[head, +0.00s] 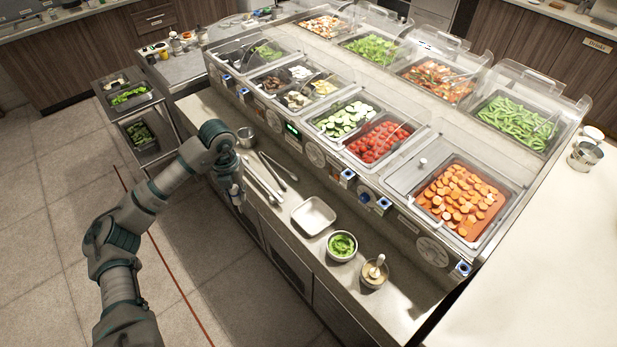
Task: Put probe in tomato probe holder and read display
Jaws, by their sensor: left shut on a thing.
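My left gripper (236,192) points down over the near counter ledge, beside the metal tongs. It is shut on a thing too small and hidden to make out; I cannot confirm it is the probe. The tomato pan (380,142) holds red tomatoes in the middle of the bar. I cannot read which is the tomato one. A small green-lit display (292,129) is on the panel to the left. My right gripper is not in view.
On the ledge lie metal tongs (264,186), an empty square tray (313,215), a bowl of green sauce (342,246) and a cup with a pestle-like tool (375,271). A cart with greens (130,96) stands left. The floor at lower left is clear.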

